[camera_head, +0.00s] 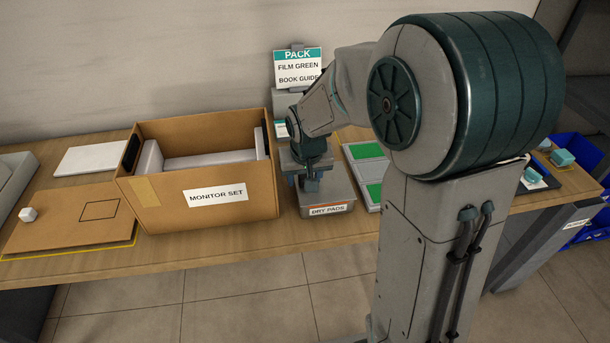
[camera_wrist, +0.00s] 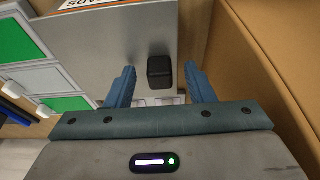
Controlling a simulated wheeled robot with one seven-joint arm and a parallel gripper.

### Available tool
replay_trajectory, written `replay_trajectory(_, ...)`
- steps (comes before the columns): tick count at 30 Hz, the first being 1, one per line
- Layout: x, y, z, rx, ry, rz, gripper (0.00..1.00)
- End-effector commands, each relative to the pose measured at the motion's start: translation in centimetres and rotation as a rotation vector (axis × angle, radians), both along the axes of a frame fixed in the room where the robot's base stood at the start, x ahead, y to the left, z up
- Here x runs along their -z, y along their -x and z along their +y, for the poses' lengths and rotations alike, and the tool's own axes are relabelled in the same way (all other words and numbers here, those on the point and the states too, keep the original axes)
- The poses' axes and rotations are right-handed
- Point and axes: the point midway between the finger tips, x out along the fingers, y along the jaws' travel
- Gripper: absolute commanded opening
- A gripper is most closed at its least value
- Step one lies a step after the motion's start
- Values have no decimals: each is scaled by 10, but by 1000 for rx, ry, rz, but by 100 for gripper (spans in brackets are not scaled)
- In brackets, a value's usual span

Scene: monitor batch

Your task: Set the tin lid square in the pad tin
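The pad tin (camera_head: 332,209), a grey box labelled "DRY PADS", stands on the table right of the carton in the head view. A flat grey tin lid (camera_wrist: 110,45) with a black knob (camera_wrist: 160,72) lies below my gripper in the wrist view, the orange-edged label just past its far edge. Pale pieces show at its near edge; I cannot tell how squarely it sits. My gripper (camera_wrist: 160,78) is open, its blue fingers on either side of the knob with a gap at each side. In the head view my gripper (camera_head: 311,186) points down over the tin and hides part of it.
The open "MONITOR SET" carton (camera_head: 165,215) stands close on the left; its wall (camera_wrist: 265,50) shows beside my gripper in the wrist view. A tray with green panels (camera_head: 367,170) lies close on the right. The "PACK" sign (camera_head: 298,67) stands behind.

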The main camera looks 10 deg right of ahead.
Motion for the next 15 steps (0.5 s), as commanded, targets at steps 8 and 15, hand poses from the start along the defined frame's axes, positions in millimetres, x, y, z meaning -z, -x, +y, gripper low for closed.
replay_trajectory(8,-12,3,0,0,0,-2,49)
replay_trajectory(15,-61,17,1,1,-1,-6,49)
